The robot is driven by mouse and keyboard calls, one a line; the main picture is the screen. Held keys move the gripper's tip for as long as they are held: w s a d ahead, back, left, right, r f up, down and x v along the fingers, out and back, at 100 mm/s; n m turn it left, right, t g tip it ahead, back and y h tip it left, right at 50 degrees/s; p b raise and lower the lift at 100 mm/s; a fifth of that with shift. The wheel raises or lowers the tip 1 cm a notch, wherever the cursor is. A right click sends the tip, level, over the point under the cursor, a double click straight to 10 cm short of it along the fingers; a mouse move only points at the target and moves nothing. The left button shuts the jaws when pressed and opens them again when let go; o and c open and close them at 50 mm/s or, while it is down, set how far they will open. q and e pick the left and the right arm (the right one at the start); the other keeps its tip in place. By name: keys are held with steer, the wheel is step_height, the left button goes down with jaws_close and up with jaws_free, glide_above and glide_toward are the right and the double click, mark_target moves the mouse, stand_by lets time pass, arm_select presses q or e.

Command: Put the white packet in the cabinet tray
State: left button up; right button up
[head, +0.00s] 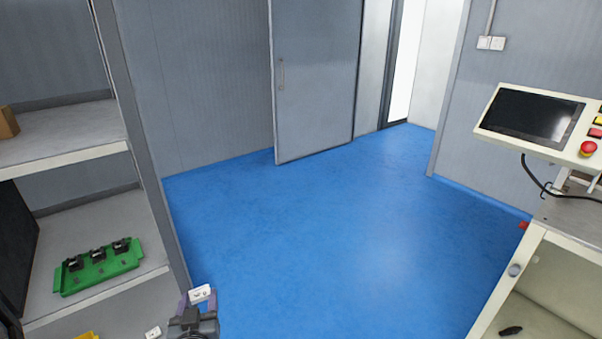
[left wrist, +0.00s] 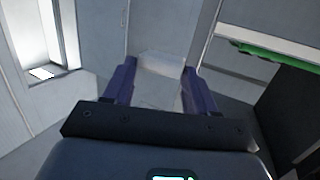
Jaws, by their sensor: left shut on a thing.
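My left gripper (head: 198,302) is low in the head view, just right of the shelf unit's upright. It is shut on a white packet (head: 202,293) with small dark marks on its face. In the left wrist view the pale packet (left wrist: 162,64) sits between the two purple fingers. A green tray (head: 68,289) rests on a shelf at the left, holding several small black parts. Its edge also shows at the upper right of the left wrist view (left wrist: 290,60). The packet is apart from this tray, to its right. My right gripper is not in view.
The grey shelf unit (head: 60,150) has an upright post (head: 135,130) between my gripper and the tray. A brown box (head: 8,122) sits on the upper shelf. A small white item (head: 153,332) and a yellow object (head: 88,336) lie lower. The blue floor (head: 320,230) is clear.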

arm_select(q)
steer(key=s+r+m+h+p, duration=0.1)
steer(key=s+r+p, duration=0.1)
steer(key=r, duration=0.7)
steer(key=s+r+m+h+p, duration=0.1)
steer(key=s+r+p, duration=0.1)
steer(key=r, duration=0.6)
steer(key=s+d+r+h+p, duration=0.1)
steer(key=s+r+p, duration=0.9)
steer(key=p, duration=2.6)
steer(key=shift+d+r+m+h, duration=0.3)
steer(key=shift+d+r, duration=0.2)
steer(key=shift+s+r+p, duration=0.1)
steer(key=shift+s+p, duration=0.35)
steer(key=shift+p, duration=0.45)
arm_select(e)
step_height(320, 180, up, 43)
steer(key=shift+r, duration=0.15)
arm_select(q)
steer(key=shift+t, duration=0.3)
